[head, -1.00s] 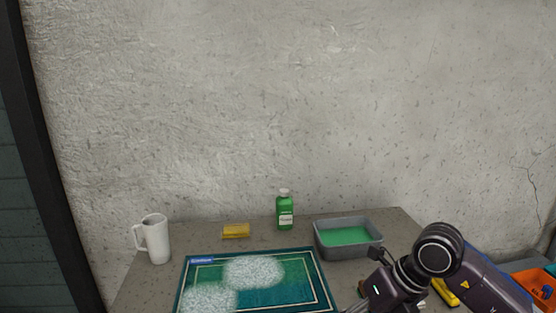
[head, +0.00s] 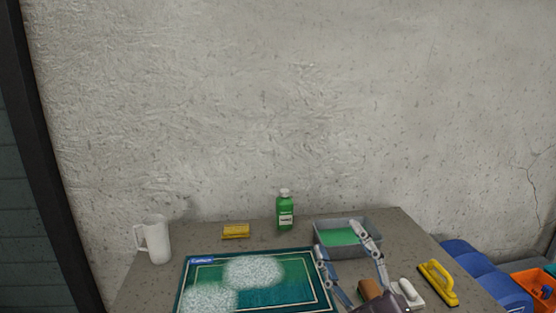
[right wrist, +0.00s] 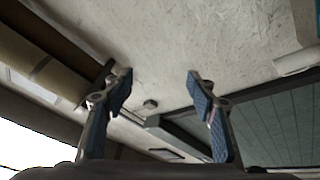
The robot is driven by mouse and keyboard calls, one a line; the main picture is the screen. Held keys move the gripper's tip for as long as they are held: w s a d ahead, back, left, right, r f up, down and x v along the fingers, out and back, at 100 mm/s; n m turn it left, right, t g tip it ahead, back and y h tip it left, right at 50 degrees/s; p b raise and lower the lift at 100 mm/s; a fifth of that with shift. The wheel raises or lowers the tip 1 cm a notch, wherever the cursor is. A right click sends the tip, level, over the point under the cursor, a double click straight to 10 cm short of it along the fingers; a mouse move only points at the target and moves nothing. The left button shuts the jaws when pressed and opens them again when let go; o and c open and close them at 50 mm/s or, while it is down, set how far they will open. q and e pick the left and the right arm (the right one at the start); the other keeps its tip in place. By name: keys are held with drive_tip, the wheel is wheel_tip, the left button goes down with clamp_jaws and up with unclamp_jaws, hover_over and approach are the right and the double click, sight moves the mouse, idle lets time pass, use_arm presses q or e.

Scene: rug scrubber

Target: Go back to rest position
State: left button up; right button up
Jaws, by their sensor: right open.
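My right gripper (head: 342,238) is open and empty. In the head view its fingers point up the picture, one over the right edge of the rug and one in front of the grey tray. It also shows in the right wrist view (right wrist: 160,75), with nothing between its fingers and wall behind them. The green rug (head: 290,299) lies on the table with two white foamy patches on it. My left gripper is not in view.
On the table (head: 200,238) stand a white pitcher (head: 156,240), a yellow sponge (head: 236,231), a green bottle (head: 285,212) and a grey tray (head: 347,252) of green liquid. At right lie a brown-backed brush (head: 369,289), a white-handled tool (head: 408,293) and a yellow scrubber (head: 438,282). An orange crate (head: 530,283) stands beyond.

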drive_tip(key=s+d+f+m+g+h, duration=0.3)
drive_tip(key=d+f+m+g+h, duration=0.15)
drive_tip(key=f, duration=0.65)
drive_tip(key=s+d+f+m+g+h, duration=0.35)
drive_tip(key=d+f+m, duration=0.25)
drive_tip(key=f, duration=0.5)
drive_tip(key=s+a+f+m+g, duration=0.1)
drive_tip(key=s+f+g, duration=0.4)
drive_tip(key=s+f, duration=0.4)
drive_tip(key=s+a+f+g, duration=0.1)
drive_tip(key=s+f+g, duration=0.45)
drive_tip(key=s, duration=0.65)
wheel_tip(320, 180, down, 28)
drive_tip(key=s, duration=0.3)
drive_tip(key=s+d+f+g, duration=0.2)
drive_tip(key=s+d+f, duration=0.1)
drive_tip(key=s+f, duration=1.2)
drive_tip(key=shift+s+f+y, duration=0.3)
drive_tip(key=shift+s, duration=0.35)
